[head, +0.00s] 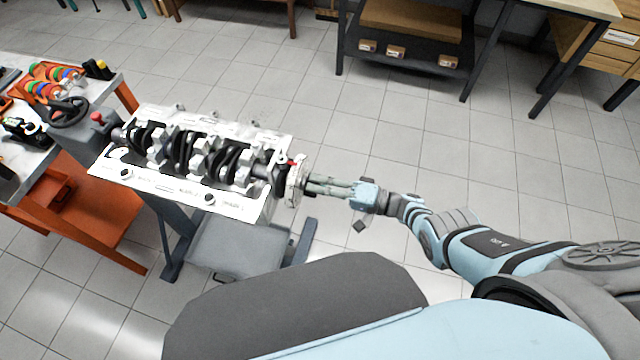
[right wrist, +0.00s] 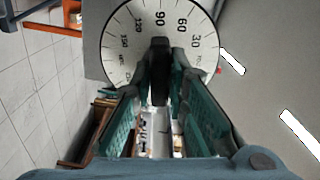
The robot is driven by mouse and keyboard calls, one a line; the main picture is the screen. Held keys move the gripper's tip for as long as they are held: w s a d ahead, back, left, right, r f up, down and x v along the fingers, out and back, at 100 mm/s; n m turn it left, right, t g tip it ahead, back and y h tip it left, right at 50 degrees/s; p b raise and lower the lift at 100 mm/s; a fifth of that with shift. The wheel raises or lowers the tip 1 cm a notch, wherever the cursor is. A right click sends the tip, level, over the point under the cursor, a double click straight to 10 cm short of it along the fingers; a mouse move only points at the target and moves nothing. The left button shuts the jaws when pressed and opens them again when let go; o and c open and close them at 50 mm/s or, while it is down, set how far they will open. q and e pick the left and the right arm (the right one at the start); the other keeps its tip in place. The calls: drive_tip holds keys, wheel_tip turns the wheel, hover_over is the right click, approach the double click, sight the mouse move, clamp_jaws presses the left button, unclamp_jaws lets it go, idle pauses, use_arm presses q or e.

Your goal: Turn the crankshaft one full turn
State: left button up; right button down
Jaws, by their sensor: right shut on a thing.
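The crankshaft (head: 184,150) lies in the open pale engine block (head: 152,181), its dark and grey throws showing from above. At the block's right end is a pale degree wheel (head: 294,185), seen edge-on. In the right wrist view the degree wheel (right wrist: 119,42) faces me, with 90 near the top middle. A small red mark (right wrist: 219,71) shows at the wheel's right edge. My right gripper (head: 312,186) reaches in from the right at the wheel. In the right wrist view its fingers (right wrist: 160,78) are shut on a dark bar (right wrist: 160,56) in front of the wheel. My left gripper is out of view.
The block sits on a grey stand with a tray (head: 228,246) beneath. An orange workbench (head: 110,235) with tools and a dark handwheel (head: 69,112) stands at left. Shelving (head: 410,52) is at the back. The tiled floor right of the engine is open.

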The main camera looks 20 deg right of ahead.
drive_tip(key=m, duration=1)
drive_tip(key=shift+s+f+m, duration=0.1)
drive_tip(key=shift+f+m, duration=0.1)
drive_tip(key=shift+m, duration=0.1)
idle(0.4)
drive_tip(key=c, duration=1.6)
unclamp_jaws()
